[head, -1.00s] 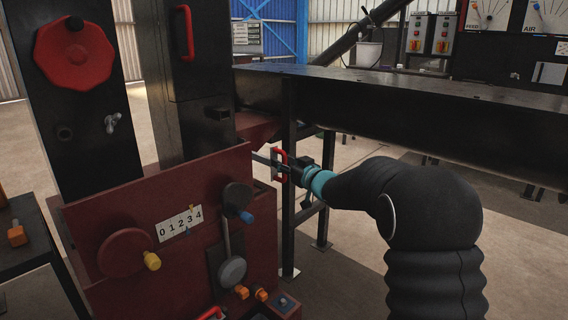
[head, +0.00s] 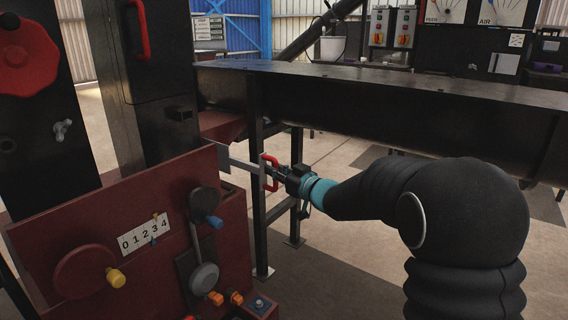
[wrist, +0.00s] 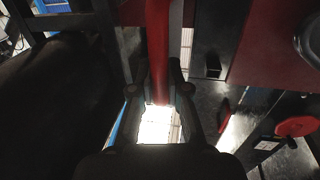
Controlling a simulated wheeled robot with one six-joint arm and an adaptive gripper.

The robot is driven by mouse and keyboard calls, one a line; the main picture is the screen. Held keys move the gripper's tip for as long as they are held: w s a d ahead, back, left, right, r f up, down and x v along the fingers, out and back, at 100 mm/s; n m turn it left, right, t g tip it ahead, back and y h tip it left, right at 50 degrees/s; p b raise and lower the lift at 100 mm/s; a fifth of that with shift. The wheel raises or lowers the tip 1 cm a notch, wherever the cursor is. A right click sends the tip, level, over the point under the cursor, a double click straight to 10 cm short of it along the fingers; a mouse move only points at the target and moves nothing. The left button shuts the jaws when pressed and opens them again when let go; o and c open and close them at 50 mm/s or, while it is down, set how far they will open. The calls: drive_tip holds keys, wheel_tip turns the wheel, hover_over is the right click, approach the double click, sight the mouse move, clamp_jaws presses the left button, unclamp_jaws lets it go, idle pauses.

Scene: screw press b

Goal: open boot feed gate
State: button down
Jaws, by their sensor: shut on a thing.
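The feed gate is a flat grey metal slide (head: 242,165) with a red loop handle (head: 265,173) at its outer end. It sticks out to the right from behind the dark red machine housing (head: 150,230), below a dark red chute (head: 222,127). My gripper (head: 280,174) is shut on the red handle. In the wrist view the handle (wrist: 157,55) is a red bar running between the two fingers (wrist: 158,92). The slide's inner end is hidden behind the housing.
A long black trough (head: 390,105) on black legs (head: 258,190) runs above and behind my gripper. A numbered scale (head: 145,235), a blue-tipped lever (head: 207,208) and orange knobs (head: 236,297) are on the housing. Open floor lies beneath the trough.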

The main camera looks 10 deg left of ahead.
drive_tip(key=shift+d, duration=0.3)
drive_tip(key=c, duration=1.1)
unclamp_jaws()
drive_tip(key=shift+a, duration=0.1)
drive_tip(key=shift+c, duration=0.2)
drive_tip(key=v, duration=1.2)
